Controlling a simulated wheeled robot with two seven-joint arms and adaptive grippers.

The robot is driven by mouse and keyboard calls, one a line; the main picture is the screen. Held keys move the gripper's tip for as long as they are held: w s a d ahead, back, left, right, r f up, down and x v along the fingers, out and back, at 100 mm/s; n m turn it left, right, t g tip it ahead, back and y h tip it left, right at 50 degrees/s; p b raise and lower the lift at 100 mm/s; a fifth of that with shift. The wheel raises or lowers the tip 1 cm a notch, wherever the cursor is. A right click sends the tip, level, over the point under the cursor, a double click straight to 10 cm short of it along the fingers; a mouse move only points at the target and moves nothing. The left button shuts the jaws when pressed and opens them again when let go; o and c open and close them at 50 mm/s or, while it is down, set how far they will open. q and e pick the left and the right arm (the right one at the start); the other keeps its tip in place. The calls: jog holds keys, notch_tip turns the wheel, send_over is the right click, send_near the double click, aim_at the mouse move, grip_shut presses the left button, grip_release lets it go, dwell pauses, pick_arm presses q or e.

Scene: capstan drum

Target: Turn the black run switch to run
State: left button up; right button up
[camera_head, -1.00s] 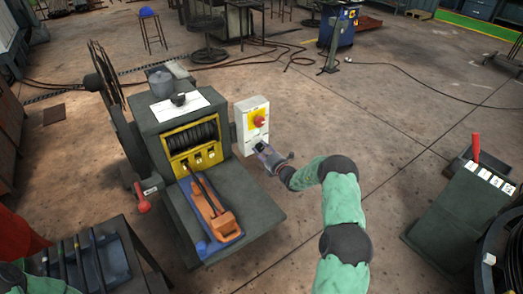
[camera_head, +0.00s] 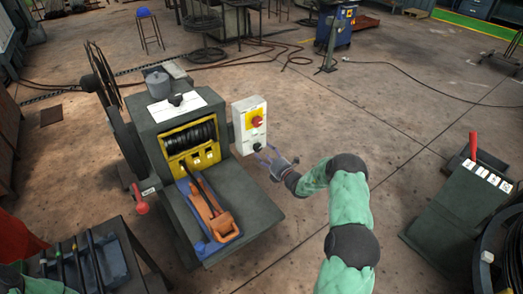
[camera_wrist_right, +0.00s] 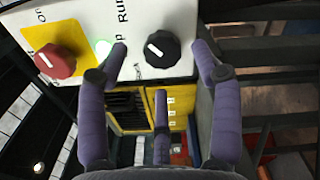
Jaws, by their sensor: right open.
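The black run switch (camera_wrist_right: 162,48) is a round knob with a white pointer line on a white control box (camera_head: 240,128). In the right wrist view the lettering "Run" stands beside it, partly cut off and partly hidden by a finger. The pointer slants toward the upper left there; I cannot tell which position it marks. In the head view the switch (camera_head: 257,147) is low on the box, below the red knob. My right gripper (camera_head: 268,157) is open just in front of it. In the right wrist view the purple fingers (camera_wrist_right: 160,62) are spread around the knob, apparently not touching it.
A red knob (camera_wrist_right: 55,60) on a yellow plate and a lit green lamp (camera_wrist_right: 103,47) are on the same box. The capstan machine (camera_head: 185,112) with its dark drum stands left of the box. An orange tool (camera_head: 213,215) lies on its front shelf.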

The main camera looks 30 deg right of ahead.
jog(key=s, duration=0.7)
jog(key=shift+s+d, duration=0.35)
